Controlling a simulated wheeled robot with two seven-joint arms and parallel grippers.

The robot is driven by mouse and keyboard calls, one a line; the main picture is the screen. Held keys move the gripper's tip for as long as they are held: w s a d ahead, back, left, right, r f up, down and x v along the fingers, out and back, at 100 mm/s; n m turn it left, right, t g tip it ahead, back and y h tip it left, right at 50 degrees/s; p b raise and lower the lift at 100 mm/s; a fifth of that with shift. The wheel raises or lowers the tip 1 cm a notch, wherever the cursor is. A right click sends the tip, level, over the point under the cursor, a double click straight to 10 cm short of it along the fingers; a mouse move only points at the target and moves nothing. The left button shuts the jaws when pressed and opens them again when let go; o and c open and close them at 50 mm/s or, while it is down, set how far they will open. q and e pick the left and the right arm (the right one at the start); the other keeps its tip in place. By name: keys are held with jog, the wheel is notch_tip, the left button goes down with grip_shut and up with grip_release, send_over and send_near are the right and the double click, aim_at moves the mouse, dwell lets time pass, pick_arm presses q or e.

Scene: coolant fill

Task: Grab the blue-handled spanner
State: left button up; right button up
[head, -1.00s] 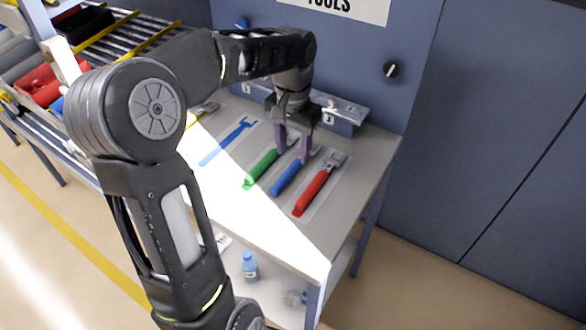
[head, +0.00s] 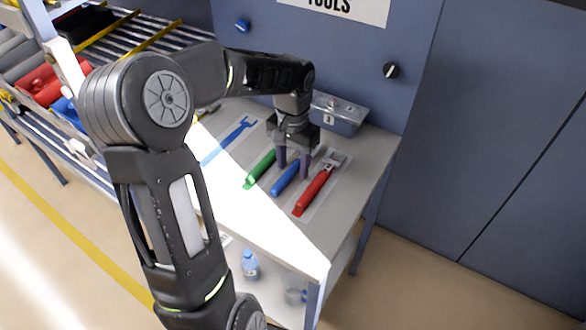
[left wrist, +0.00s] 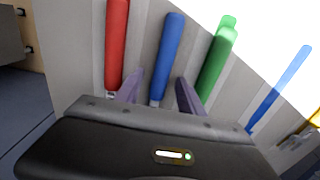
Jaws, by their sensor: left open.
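The blue-handled spanner (head: 285,179) lies on the tool table between a green-handled tool (head: 260,168) and a red-handled tool (head: 313,193). My left gripper (head: 293,170) is open and points down over it, with one finger on each side of its upper part. In the left wrist view, the blue handle (left wrist: 168,50) shows between the two purple fingertips (left wrist: 160,92). The spanner's head is hidden by the gripper body. I cannot tell whether the fingers touch it. My right gripper is not in view.
A flat blue spanner shape (head: 229,140) lies left of the green tool. A metal box (head: 338,113) stands at the table's back against the blue panel. A blue bottle (head: 250,264) is on the lower shelf. A roller rack with red bins (head: 40,85) is at left.

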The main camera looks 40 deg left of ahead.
pick_arm(q)
jog(key=shift+c, duration=0.5)
grip_shut()
